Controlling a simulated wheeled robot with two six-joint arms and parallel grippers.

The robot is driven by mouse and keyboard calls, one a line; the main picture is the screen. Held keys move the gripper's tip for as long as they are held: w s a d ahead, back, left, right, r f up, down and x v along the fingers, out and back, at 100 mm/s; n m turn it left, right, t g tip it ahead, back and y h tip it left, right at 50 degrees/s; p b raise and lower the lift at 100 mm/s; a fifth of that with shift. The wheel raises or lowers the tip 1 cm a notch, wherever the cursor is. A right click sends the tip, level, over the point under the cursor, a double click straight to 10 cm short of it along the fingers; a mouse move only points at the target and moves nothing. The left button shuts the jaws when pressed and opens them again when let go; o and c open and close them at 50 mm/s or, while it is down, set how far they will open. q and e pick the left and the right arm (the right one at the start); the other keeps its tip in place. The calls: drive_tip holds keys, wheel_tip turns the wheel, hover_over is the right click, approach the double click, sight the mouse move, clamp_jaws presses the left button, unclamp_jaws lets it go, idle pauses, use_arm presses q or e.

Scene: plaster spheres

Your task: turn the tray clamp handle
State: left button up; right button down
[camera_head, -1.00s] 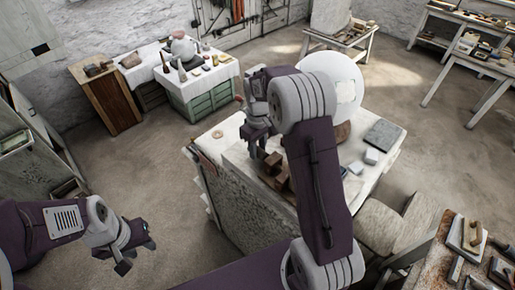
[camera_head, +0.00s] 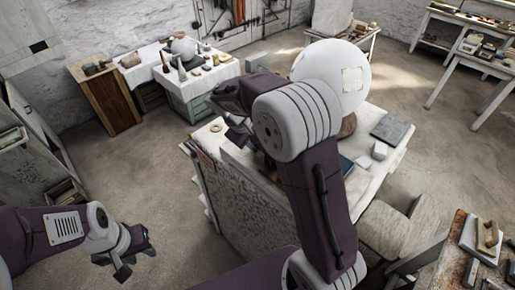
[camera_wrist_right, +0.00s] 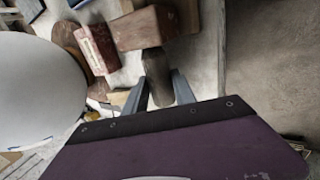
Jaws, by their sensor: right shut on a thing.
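In the right wrist view my right gripper (camera_wrist_right: 160,80) is shut on a dark, rounded handle (camera_wrist_right: 156,66), which I take to be the tray clamp handle. The handle's upper end meets a brown wooden block (camera_wrist_right: 142,28). In the head view my right gripper (camera_head: 238,128) is at the left end of the stone-sided worktable (camera_head: 250,200). My arm hides the handle and most of the clamp there. My left gripper (camera_head: 132,260) is open and empty above the floor at lower left, well apart from the table.
A large white sphere (camera_head: 340,72) stands on the worktable behind my right arm; it also fills the left of the wrist view (camera_wrist_right: 35,90). A reddish block (camera_wrist_right: 98,48) lies beside the brown one. A dark slab (camera_head: 390,130) lies at right. Floor at left is clear.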

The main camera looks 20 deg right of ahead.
drive_tip(key=shift+a+f+t+h+b, duration=0.1)
drive_tip(key=shift+f+t+h+b, duration=0.2)
drive_tip(key=shift+h+b, duration=0.55)
drive_tip(key=shift+r+b, duration=0.2)
drive_tip(key=shift+b, duration=0.3)
drive_tip(key=shift+s, duration=0.1)
drive_tip(key=c, duration=1)
unclamp_jaws()
drive_tip(key=shift+c, duration=0.2)
drive_tip(key=shift+r, duration=0.1)
